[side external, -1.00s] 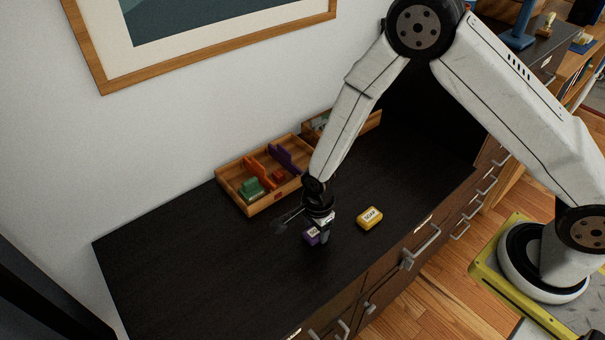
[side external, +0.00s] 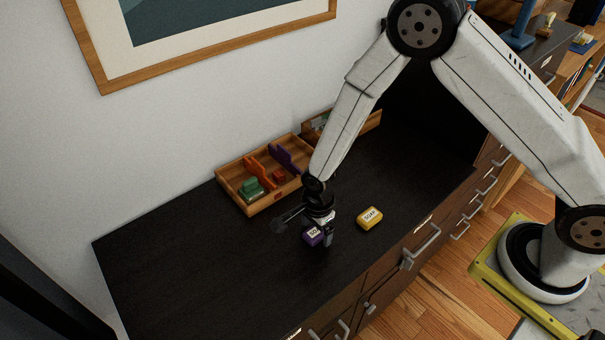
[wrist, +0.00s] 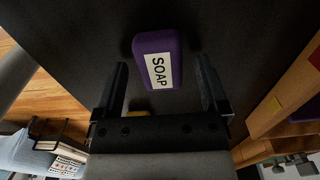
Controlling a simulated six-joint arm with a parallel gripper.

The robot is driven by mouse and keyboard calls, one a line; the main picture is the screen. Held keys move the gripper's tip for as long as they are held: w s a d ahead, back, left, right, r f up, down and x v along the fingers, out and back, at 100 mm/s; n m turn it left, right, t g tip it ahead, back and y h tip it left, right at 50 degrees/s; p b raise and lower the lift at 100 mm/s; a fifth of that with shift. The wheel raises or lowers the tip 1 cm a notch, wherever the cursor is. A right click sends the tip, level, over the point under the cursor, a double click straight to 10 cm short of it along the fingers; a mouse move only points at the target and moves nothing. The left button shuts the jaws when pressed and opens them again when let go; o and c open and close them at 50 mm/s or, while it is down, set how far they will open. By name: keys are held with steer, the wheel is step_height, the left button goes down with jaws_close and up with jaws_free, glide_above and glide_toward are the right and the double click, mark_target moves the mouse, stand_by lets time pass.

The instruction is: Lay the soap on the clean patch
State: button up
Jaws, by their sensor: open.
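A purple soap (side external: 312,236) with a white SOAP label lies on the dark desktop. In the wrist view the purple soap (wrist: 157,58) sits between and just beyond the fingertips, with a gap on each side. My gripper (wrist: 162,72) is open and empty; in the side view my gripper (side external: 318,232) is low over the purple soap. A yellow soap (side external: 369,218) labelled SOAP lies to the right on the desktop, apart from my gripper. A bit of yellow (wrist: 137,113) shows behind the gripper body. I cannot make out a clean patch.
A wooden divided tray (side external: 262,207) stands behind my gripper, with green, orange, red and purple pieces in it. Another wooden tray (side external: 372,119) stands behind my forearm. The dark desktop (side external: 190,265) is clear at the left. Its front edge has drawers with handles (side external: 421,247).

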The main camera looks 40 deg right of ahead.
mark_target(316, 231)
step_height(316, 231, up, 12)
stand_by(0.8)
steer(key=shift+d, duration=0.1)
stand_by(0.5)
steer(key=s+d+r+n+t, duration=0.1)
steer(key=s+d+r+n, duration=0.3)
steer(key=n, duration=0.5)
steer(key=s+d+r+n+t, duration=0.1)
steer(key=s+d+r+n, duration=0.3)
steer(key=d+n, duration=0.4)
steer(key=shift+s+d+n+t, duration=0.3)
steer(key=shift+s+d+n, duration=0.15)
steer(key=shift+s, duration=0.2)
stand_by(0.6)
